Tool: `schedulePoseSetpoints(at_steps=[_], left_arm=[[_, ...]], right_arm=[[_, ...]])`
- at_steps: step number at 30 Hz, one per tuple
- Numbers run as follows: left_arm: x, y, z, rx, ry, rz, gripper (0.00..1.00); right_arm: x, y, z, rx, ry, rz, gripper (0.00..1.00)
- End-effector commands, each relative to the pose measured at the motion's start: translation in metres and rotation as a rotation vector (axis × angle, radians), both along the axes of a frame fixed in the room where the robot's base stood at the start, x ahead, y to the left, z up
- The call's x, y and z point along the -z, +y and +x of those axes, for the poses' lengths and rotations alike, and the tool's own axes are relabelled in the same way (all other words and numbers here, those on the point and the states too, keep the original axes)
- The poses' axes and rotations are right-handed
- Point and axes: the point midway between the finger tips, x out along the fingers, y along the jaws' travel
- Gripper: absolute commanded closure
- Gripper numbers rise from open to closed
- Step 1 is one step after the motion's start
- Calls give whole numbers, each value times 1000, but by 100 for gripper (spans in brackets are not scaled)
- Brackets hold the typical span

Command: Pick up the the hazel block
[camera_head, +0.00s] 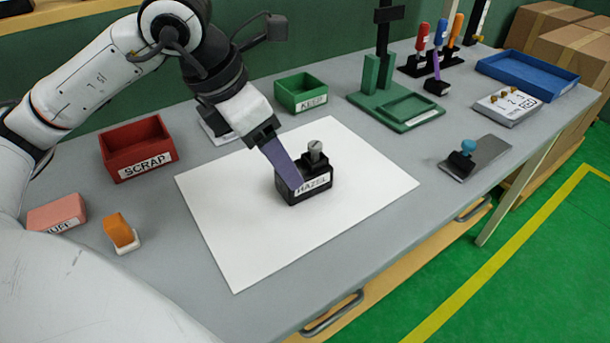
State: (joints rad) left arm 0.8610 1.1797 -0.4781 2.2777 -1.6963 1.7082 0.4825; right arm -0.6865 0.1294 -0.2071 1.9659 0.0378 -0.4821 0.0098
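The hazel block (318,188) is a small black block with a white HAZEL label on its front and a grey knob on top. It sits upright on a white sheet (237,247). My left gripper (285,172) reaches down from the upper left. A flat purple piece extends from its dark end to the block's left side and overlaps it in view. Whether the piece touches the block is unclear. I cannot tell whether it is a finger or something held, nor the gap between the fingers. My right gripper is not in view.
A red SCRAP bin (134,133) and pink block (57,212) stand left, an orange piece (119,231) near them. A green KEEP bin (300,90) and green stand (400,120) are behind. A blue tray (528,73) and blue-knobbed plate (490,157) are right. The sheet's front is clear.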

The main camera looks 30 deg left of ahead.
Motion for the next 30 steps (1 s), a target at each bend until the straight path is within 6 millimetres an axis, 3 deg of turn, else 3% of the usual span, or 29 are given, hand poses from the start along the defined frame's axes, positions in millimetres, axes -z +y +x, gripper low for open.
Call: schedulePoseSetpoints(at_steps=[9, 18, 27, 30], left_arm=[[38, -10, 19, 2, 4, -1, 34], [42, -11, 21, 1, 0, 0, 34], [42, -11, 21, 1, -1, -1, 83], [41, -11, 21, 1, -1, -1, 83]], right_arm=[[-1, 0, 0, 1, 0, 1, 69], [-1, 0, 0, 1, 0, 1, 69], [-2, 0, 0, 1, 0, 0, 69], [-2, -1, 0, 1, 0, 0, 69]])
